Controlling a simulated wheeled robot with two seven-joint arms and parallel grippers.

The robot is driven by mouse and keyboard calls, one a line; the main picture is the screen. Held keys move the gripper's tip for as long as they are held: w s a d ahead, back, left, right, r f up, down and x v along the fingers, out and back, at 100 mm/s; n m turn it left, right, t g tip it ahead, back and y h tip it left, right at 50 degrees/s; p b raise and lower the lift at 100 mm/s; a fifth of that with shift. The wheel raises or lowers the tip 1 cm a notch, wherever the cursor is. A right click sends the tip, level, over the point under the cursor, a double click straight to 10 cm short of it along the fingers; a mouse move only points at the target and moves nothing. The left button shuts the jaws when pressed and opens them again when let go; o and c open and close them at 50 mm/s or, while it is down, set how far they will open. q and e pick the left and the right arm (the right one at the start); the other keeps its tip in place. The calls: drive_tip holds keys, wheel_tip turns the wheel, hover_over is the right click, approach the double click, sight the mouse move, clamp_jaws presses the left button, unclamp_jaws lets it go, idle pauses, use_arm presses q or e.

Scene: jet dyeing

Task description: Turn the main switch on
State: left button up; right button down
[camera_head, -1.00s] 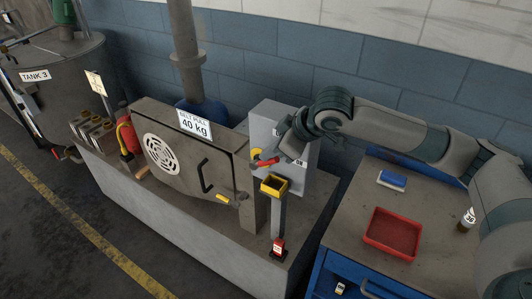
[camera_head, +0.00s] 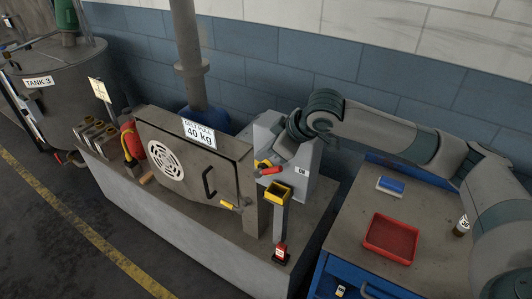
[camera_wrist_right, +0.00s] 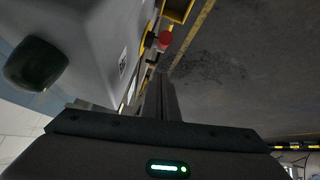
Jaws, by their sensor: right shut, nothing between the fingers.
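The main switch has a red handle (camera_head: 271,171) on a yellow plate (camera_head: 262,163), on the front of a grey cabinet (camera_head: 303,180). The handle lies roughly level in the head view. My right gripper (camera_head: 274,158) is close above and beside the handle, partly hiding the cabinet front. Whether it touches the handle, I cannot tell. In the wrist view, my shut, empty fingers (camera_wrist_right: 160,98) point toward the red handle (camera_wrist_right: 165,41), which shows beyond them. A small label (camera_head: 302,171), seemingly reading ON, is on the cabinet. My left gripper is not in view.
A yellow open-topped box on a post (camera_head: 278,191) stands just in front of the switch. A dark knob (camera_wrist_right: 36,64) sticks out of the cabinet. A machine with a black door handle (camera_head: 208,181) is on the left. A red tray (camera_head: 391,239) lies on the right bench.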

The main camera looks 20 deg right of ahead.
use_arm(q)
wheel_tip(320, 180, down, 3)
drive_tip(key=b, duration=0.3)
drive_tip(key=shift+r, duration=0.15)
use_arm(e)
drive_tip(key=v, duration=1)
drive_tip(key=shift+r, duration=0.15)
drive_tip(key=shift+w+a, duration=0.1)
drive_tip(key=shift+a, duration=0.05)
